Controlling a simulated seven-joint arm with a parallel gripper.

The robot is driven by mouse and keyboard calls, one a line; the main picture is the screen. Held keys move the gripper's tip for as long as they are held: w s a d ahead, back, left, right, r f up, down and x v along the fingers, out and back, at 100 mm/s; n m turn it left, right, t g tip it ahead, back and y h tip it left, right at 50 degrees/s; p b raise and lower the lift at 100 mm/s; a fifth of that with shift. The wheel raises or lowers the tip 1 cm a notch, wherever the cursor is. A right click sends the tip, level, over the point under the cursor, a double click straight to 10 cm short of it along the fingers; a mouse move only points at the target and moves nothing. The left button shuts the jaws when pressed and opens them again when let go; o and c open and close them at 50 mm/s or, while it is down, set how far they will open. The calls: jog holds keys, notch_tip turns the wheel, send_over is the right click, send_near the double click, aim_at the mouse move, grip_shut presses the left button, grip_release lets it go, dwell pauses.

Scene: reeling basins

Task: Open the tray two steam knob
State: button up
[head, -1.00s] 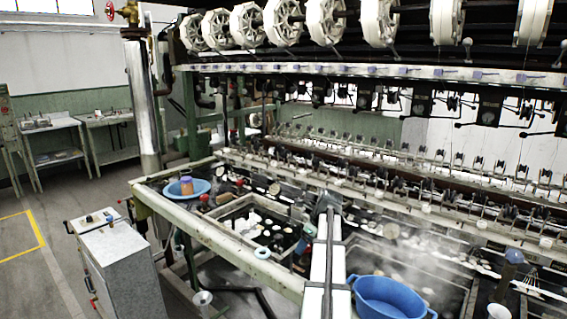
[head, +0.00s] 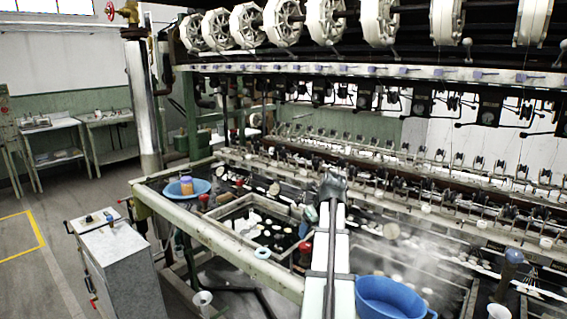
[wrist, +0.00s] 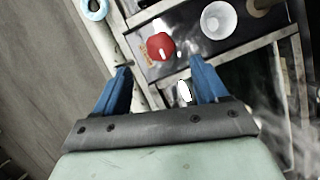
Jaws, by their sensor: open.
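A red knob (wrist: 160,46) with a white mark lies just beyond the tips of my gripper (wrist: 160,68) in the wrist view. The two blue fingers are spread apart and nothing is between them. The knob looks slightly nearer the left finger and untouched. In the head view, a red knob (head: 305,248) stands just left of my arm, between the two nearest basins; it appears to be the same one. My arm hides part of the bench there, and the fingers are hard to make out in that view.
A white cup (wrist: 219,20) stands right of the knob. A cyan ring (wrist: 94,9) lies on the front rail. Another red knob (head: 203,201) is farther left. A large blue basin (head: 391,298) is right of my arm. Steam drifts over the right basin.

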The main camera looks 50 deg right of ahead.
jog(key=d+v, duration=0.1)
jog(key=v, duration=0.5)
jog(key=w+d+r+n+t+h, duration=0.25)
jog(key=w+d+h, duration=0.45)
jog(key=w+d, duration=0.4)
jog(key=w+d+r+n+t+h, duration=0.1)
jog(key=w+r+n+h, duration=0.1)
jog(key=w, duration=0.5)
jog(key=w+r+n+t+h, duration=0.2)
jog(key=w+r+n, duration=0.2)
jog(key=w, duration=0.3)
jog(key=shift+w+d+r+h, duration=0.2)
jog(key=shift+w+d+h, duration=0.15)
jog(key=shift+d+h, duration=0.05)
jog(key=shift+n, duration=0.25)
